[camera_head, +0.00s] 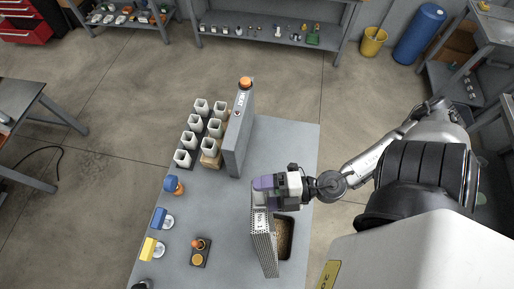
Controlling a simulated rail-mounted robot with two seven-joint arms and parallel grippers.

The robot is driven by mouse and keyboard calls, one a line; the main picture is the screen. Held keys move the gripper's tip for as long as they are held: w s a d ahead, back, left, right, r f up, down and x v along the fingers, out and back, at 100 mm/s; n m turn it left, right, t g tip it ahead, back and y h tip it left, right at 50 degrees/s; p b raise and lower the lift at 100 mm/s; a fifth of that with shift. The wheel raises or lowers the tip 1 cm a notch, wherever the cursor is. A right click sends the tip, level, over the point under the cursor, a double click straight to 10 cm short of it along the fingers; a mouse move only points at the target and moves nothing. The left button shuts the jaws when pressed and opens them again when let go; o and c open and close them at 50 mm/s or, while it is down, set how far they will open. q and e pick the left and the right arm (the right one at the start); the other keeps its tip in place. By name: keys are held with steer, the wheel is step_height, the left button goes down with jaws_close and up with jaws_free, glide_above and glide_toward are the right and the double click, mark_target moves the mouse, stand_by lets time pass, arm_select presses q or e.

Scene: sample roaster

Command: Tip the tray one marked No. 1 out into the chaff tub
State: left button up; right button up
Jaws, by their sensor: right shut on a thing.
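Tray one (265,255) is a narrow grey perforated tray with a white label that appears to read No. 1. It stands steeply on its side near the right edge of the grey table. My right gripper (266,192), with purple fingers, is shut on its far end. The chaff tub (290,254) is a dark-rimmed container with brown, grainy contents, directly right of the tray. The tray hides its left side, and I cannot tell whether they touch. My left gripper is not in view.
A tall grey panel (238,135) with an orange knob stands on the table (225,225), beyond my right gripper. Several white square cups (190,140) stand left of it. Blue and yellow items (158,218) line the left edge.

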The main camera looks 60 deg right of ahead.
steer(key=s+d, duration=0.1)
steer(key=s+d+t, duration=0.1)
steer(key=s, duration=0.1)
steer(key=shift+f+b, duration=0.15)
steer(key=shift+b, duration=0.2)
steer(key=s+d+f+t+y+b, duration=0.1)
steer(key=s+d+t+y+b, duration=0.1)
steer(key=s, duration=0.5)
steer(key=s+d+f+t+y+b, duration=0.1)
steer(key=s+d+f+t+b, duration=0.1)
steer(key=s+d, duration=0.5)
steer(key=shift+f+t+y+b, duration=0.2)
steer(key=shift+t+y+b, duration=0.25)
steer(key=shift+b, duration=0.8)
stand_by(0.4)
stand_by(0.9)
